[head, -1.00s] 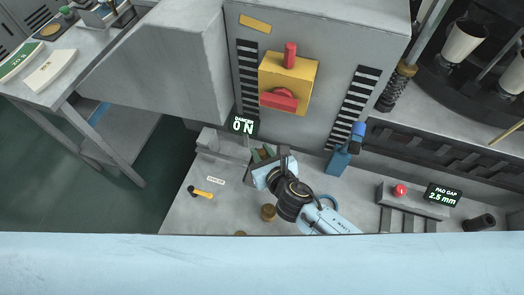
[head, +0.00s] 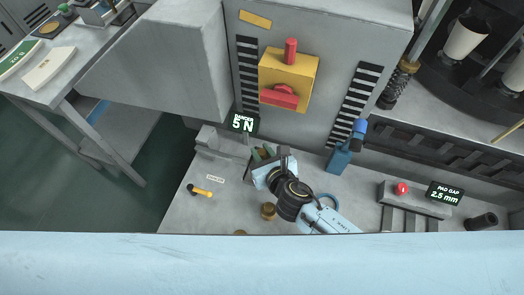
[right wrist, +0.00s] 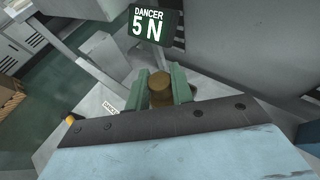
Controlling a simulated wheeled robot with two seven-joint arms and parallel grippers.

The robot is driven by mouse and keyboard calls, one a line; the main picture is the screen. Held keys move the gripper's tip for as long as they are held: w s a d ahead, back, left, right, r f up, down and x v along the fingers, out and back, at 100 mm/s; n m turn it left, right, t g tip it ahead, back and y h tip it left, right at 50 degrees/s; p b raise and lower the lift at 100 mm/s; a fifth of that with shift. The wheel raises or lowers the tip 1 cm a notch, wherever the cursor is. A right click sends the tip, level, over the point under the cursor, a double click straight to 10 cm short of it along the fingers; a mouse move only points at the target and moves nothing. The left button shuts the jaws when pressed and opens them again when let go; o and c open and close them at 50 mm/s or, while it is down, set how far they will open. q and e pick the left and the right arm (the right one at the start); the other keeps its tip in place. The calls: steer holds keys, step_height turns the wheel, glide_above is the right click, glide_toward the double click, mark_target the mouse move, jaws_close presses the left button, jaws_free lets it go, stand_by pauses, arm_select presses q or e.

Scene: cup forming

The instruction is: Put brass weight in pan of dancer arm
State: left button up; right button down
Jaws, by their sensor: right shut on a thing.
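In the right wrist view a brass weight (right wrist: 160,88) sits between the green fingers of my right gripper (right wrist: 160,95), which is shut on it. In the head view the right gripper (head: 262,154) is beside the grey dancer bracket (head: 222,147), just below the dancer display (head: 242,123), which reads 5 N. The pan of the dancer arm is not clearly visible behind the gripper, so I cannot tell whether the weight touches it. My left gripper is not in view.
Another brass weight (head: 268,211) stands on the grey bench, and one shows partly at its front edge (head: 240,233). A yellow-and-black handle (head: 202,191) lies to the left. A blue bottle-like item (head: 340,158) and a red button (head: 402,188) are to the right.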

mark_target(262, 152)
steer(key=c, duration=1.1)
jaws_free()
steer(key=shift+c, duration=0.2)
steer(key=shift+o, duration=0.3)
steer(key=o, duration=0.4)
steer(key=shift+r, duration=0.1)
step_height(262, 152, up, 8)
steer(key=p, duration=0.8)
